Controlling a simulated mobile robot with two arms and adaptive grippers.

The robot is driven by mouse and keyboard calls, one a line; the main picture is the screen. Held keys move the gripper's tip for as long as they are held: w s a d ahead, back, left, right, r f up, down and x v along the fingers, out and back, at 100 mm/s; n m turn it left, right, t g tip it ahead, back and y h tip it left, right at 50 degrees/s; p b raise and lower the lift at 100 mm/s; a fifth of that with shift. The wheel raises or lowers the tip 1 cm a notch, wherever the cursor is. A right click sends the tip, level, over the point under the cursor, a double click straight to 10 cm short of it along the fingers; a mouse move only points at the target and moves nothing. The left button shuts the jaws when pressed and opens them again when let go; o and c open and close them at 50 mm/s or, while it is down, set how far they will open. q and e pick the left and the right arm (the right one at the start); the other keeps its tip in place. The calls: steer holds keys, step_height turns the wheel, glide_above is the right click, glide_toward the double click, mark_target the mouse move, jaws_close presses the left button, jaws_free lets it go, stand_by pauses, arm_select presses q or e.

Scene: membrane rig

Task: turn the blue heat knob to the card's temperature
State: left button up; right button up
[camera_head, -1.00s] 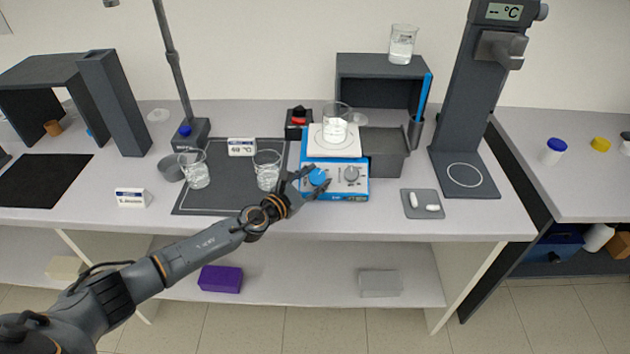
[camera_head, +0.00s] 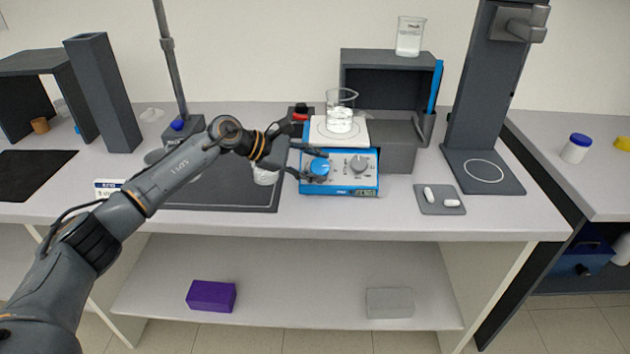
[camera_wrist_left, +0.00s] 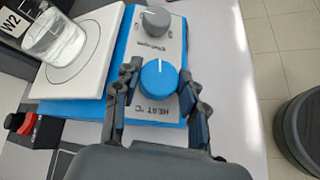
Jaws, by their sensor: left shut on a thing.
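The blue heat knob (camera_head: 319,167) is on the front panel of the blue and white hotplate (camera_head: 340,186). In the left wrist view the knob (camera_wrist_left: 158,78) has a white pointer line and "HEAT °C" printed beside it. My left gripper (camera_wrist_left: 160,95) has its fingers on both sides of the knob and is shut on it; in the head view the gripper (camera_head: 312,164) reaches the knob from the left. A grey knob (camera_head: 359,164) sits to its right. A beaker of clear liquid (camera_head: 340,112) stands on the white plate. No card with a readable temperature shows. My right gripper is not in view.
A dark mat (camera_head: 225,192) lies left of the hotplate, with a glass (camera_head: 266,174) partly hidden by my arm. A small tray (camera_head: 440,199) with white stir bars lies to the right. A grey stand (camera_head: 490,110) rises behind it.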

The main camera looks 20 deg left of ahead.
arm_select(q)
steer(key=shift+m+g+b, duration=0.6)
steer(key=shift+b, duration=0.15)
steer(key=o, duration=1.2)
steer(key=shift+d, duration=0.1)
steer(key=shift+c, duration=0.2)
steer(key=v, duration=1.2)
